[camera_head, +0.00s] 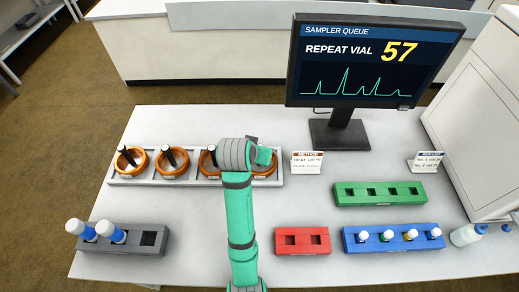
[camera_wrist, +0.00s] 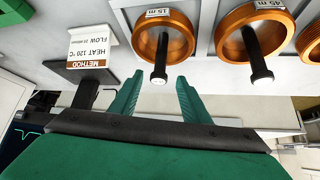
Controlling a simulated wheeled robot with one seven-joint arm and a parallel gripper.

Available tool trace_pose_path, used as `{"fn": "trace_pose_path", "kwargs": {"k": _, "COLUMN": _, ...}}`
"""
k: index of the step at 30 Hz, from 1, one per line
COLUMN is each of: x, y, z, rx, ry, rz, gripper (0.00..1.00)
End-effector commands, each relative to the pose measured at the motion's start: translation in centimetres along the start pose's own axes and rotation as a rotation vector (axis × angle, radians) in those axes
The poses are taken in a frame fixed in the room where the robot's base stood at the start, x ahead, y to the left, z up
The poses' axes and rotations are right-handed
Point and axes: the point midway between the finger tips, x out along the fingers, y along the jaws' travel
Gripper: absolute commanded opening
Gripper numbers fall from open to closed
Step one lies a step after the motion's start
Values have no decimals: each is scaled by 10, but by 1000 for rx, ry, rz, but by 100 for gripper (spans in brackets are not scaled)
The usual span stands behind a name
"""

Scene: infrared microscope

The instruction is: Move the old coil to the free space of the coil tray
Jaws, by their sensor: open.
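The coil tray (camera_head: 146,182) is a pale rack at the left back of the table, holding several orange ring coils, each with a black upright peg. Two coils at its left, one (camera_head: 131,158) and another (camera_head: 172,161), stand clear. A third (camera_head: 207,163) and a right-hand one (camera_head: 266,172) are partly hidden by my arm. I cannot tell which is the old coil. My gripper (camera_head: 266,157) is over the right end of the tray. In the wrist view my gripper (camera_wrist: 155,84) is open and empty, its fingertips by the black peg of a labelled coil (camera_wrist: 165,20); another coil (camera_wrist: 255,12) is beside it.
A METHOD card (camera_head: 307,162) stands just right of the tray, with a monitor (camera_head: 340,130) behind. The middle of the table is mostly clear.

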Motion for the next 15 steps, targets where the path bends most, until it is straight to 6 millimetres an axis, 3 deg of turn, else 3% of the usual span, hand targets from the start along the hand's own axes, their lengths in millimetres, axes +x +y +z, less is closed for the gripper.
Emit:
{"fn": "trace_pose_path", "kwargs": {"k": 6, "x": -27, "y": 0, "z": 0, "rx": -1, "ry": 1, "rz": -1, "gripper": 43}}
{"fn": "trace_pose_path", "kwargs": {"k": 15, "x": -34, "y": 0, "z": 0, "rx": 0, "ry": -1, "rz": 0, "gripper": 43}}
